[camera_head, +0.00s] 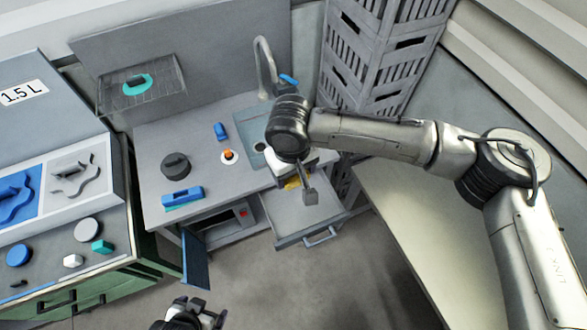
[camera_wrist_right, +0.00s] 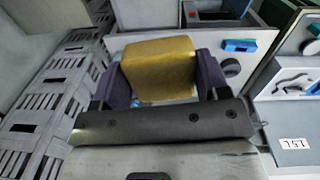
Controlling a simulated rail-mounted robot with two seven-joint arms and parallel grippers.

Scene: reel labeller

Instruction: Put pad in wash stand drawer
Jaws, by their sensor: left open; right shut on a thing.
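The yellow pad (camera_wrist_right: 158,72) is a thick block held between the two dark fingers of my right gripper (camera_wrist_right: 165,85) in the right wrist view. In the head view, only a small yellow part of the pad (camera_head: 292,184) shows beneath my right gripper (camera_head: 298,184), which hangs over the wash stand drawer. The drawer (camera_head: 331,220) is pulled out from the wash stand (camera_head: 205,148), with its handle facing front. The gripper covers part of the drawer, and I cannot tell the height between pad and drawer floor. My left gripper (camera_head: 196,318) is open, low at the bottom edge.
On the wash stand top are a sink (camera_head: 252,128), a tap (camera_head: 266,65), a black round thing (camera_head: 176,166), a blue block (camera_head: 182,197) and an orange-topped button (camera_head: 229,156). A blue cabinet door (camera_head: 195,260) stands open. Grey crates (camera_head: 375,60) rise behind right.

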